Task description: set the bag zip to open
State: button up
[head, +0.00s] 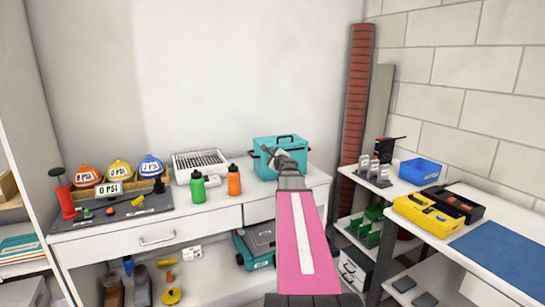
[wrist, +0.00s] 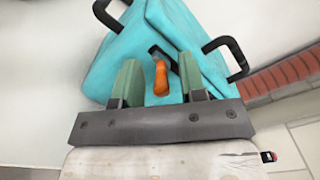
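An orange zip pull (wrist: 160,78) sits on the bag beside a short dark line. My gripper (wrist: 158,72) is open, its green fingers on either side of the pull, with a gap visible on both sides. In the head view my gripper (head: 268,156) is in front of the bag and partly covers it; the pull cannot be made out there.
Orange (head: 234,180) and green (head: 197,187) bottles stand left of the bag, near a white rack (head: 200,163). A red brick column (head: 356,105) rises behind.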

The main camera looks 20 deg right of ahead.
jog(key=s, duration=1)
jog(key=shift+s+a, duration=0.3)
jog(key=shift+a, duration=0.05)
jog(key=s+a+f+n+g+y, duration=0.1)
jog(key=a+f+n+g+y, duration=0.25)
jog(key=a+f+n, duration=0.5)
jog(key=s+a+f+n+g+y, duration=0.1)
jog(key=a+f+n+g+y, duration=0.35)
jog(key=a+f, duration=0.7)
jog(key=s+a+f+n+g+h, duration=0.7)
jog(key=s+a+f+n+g, duration=0.3)
jog(key=s+f+n, duration=0.1)
jog(key=shift+s+f+n, duration=0.4)
jog(key=shift+s+n, duration=0.3)
jog(key=shift+s, duration=0.4)
